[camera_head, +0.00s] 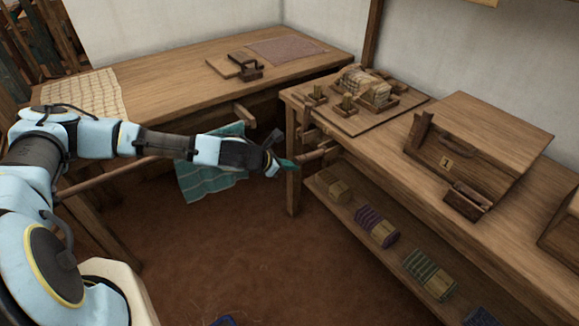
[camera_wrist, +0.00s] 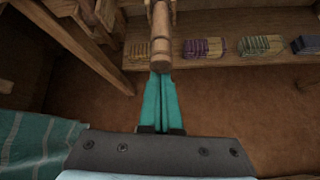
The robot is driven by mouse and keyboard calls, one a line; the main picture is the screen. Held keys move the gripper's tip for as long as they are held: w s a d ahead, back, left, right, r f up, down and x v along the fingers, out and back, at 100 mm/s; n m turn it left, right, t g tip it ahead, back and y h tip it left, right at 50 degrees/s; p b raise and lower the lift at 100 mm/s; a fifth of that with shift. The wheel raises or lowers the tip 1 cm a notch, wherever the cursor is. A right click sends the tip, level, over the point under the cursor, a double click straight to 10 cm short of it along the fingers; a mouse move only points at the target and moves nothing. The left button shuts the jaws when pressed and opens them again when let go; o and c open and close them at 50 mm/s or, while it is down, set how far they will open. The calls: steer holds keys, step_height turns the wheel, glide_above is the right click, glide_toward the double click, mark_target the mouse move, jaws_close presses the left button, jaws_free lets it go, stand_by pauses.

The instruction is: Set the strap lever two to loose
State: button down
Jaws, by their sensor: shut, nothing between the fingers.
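My gripper (camera_head: 288,163) has teal fingers that are shut and empty. In the wrist view the shut fingers (camera_wrist: 160,100) point straight at the rounded end of a wooden lever handle (camera_wrist: 161,50); the tips overlap its end in the picture, and I cannot tell whether they touch it. In the head view this wooden handle (camera_head: 316,155) sticks out to the left from the side of the right-hand bench, just right of the fingertips. It looks like a strap lever, but no number shows on it.
A green striped cloth (camera_head: 208,178) hangs behind my arm. The right bench (camera_head: 470,170) carries a box marked 1 (camera_head: 480,135) and a board of small blocks (camera_head: 352,118). Yarn bundles (camera_head: 377,227) lie on the shelf below. The brown floor is free in front.

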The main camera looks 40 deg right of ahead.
steer(key=shift+r+y+p, duration=0.3)
steer(key=shift+r+p, duration=0.15)
steer(key=shift+p, duration=0.2)
